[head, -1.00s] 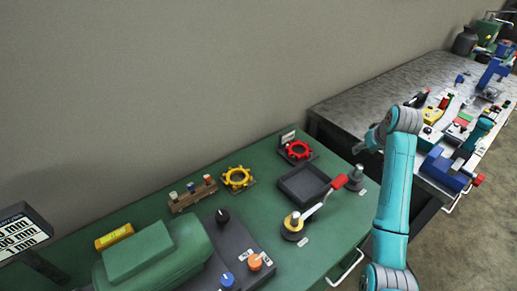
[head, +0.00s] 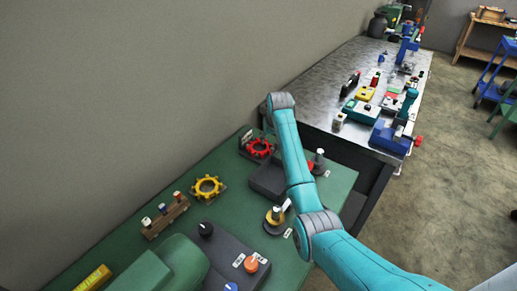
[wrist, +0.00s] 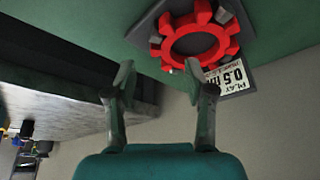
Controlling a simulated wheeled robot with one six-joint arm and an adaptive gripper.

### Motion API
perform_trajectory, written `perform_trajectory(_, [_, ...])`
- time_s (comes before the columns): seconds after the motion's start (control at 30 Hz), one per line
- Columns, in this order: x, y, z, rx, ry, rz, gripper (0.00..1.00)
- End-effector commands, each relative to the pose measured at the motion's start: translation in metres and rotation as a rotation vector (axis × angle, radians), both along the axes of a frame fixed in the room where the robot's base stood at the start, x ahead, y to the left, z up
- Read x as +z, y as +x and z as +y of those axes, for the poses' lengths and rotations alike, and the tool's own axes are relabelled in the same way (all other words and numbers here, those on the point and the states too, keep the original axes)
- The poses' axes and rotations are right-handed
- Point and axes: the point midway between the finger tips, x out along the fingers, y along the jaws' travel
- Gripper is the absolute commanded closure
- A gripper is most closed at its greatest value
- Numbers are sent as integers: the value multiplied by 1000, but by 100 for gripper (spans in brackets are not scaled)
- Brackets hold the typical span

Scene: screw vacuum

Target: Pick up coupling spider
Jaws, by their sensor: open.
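A red toothed ring (head: 260,147), which looks like a coupling spider, sits on a dark plate on the green bench. It also shows at the top of the wrist view (wrist: 168,45). A similar yellow ring (head: 208,187) lies on its own dark plate to the left. My gripper (wrist: 160,76) is open and empty in the wrist view, its two fingers apart and pointing toward the red ring. The ring is not between the fingers. In the head view my arm hides the gripper and partly covers the area beside the red ring.
A white label card (wrist: 232,78) stands beside the red ring. A dark tray (head: 266,182) and a crank lie under and beside my arm. A wooden block with pegs (head: 165,216) is left of the yellow ring. The grey bench (head: 335,85) stands beyond a gap.

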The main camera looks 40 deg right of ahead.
Motion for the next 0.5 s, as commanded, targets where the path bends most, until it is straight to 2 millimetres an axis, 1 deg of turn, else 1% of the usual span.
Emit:
perform_trajectory(0.03, [-9, 1, 1, 1, 1, 4, 46])
perform_trajectory(0.1, [-19, 4, 1, 1, 2, 5, 46])
perform_trajectory(0.2, [-30, 9, -1, 1, 1, 3, 46])
perform_trajectory(0.33, [-37, 12, -3, 1, 0, 2, 46])
perform_trajectory(0.5, [-37, 12, -3, 1, 0, 0, 46])
